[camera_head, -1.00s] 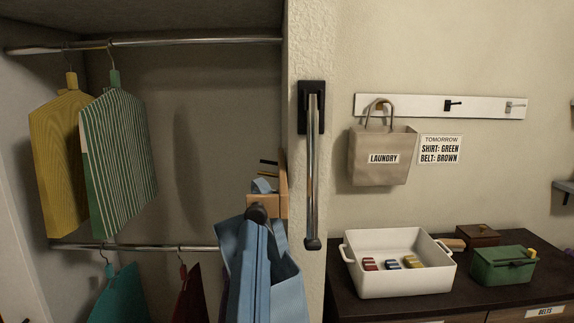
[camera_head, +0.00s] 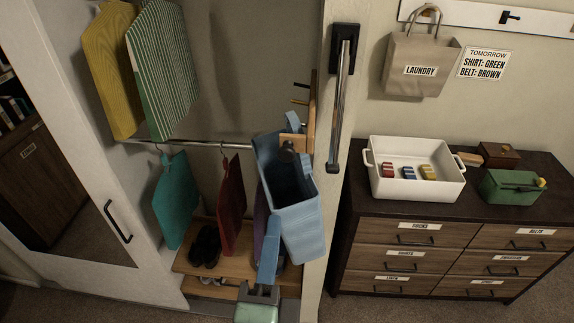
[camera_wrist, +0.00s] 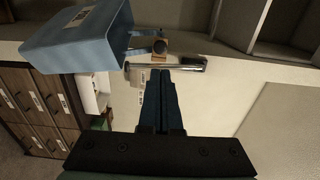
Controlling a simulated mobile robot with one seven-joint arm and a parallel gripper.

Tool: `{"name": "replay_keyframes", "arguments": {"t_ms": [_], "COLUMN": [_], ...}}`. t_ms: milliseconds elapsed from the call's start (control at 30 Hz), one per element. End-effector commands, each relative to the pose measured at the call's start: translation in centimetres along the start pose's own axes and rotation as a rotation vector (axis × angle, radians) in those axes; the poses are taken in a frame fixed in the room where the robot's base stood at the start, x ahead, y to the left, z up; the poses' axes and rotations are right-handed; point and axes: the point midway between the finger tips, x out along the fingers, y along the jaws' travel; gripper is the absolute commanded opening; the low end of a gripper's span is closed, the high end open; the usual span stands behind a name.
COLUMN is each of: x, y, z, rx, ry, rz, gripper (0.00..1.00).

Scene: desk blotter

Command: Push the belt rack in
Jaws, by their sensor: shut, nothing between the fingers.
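The belt rack (camera_head: 311,112) is a wooden upright with short pegs at the right side of the closet opening. A wooden block with a black round knob (camera_head: 287,152) is at its front. The block and knob also show in the wrist view (camera_wrist: 160,46), beyond my fingertips. My gripper (camera_head: 270,234) is shut and empty, pointing up below the knob, with a visible gap between them. In the wrist view its dark blue fingers (camera_wrist: 158,76) are together. A light blue open box-like piece (camera_head: 303,222) beside the knob hides part of the rack.
A chrome bar handle (camera_head: 338,110) is on the wall right of the rack. Shirts hang on rails to the left, including a red one (camera_head: 231,205). A dresser (camera_head: 440,230) with a white tray (camera_head: 415,190) stands right. A mirrored door (camera_head: 100,210) is at left.

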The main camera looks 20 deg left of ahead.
Motion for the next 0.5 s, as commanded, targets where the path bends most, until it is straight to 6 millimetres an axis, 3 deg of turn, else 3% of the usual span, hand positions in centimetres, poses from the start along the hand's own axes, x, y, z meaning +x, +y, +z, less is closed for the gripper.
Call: {"name": "replay_keyframes", "arguments": {"t_ms": [167,500], "x": [1.6,7.7], "y": [0.3,-0.5], "z": [0.1,0.0], "rx": [0.0,0.0], "ry": [-0.001,0.0], "rz": [-0.007,-0.001], "gripper": [0.0,0.0]}}
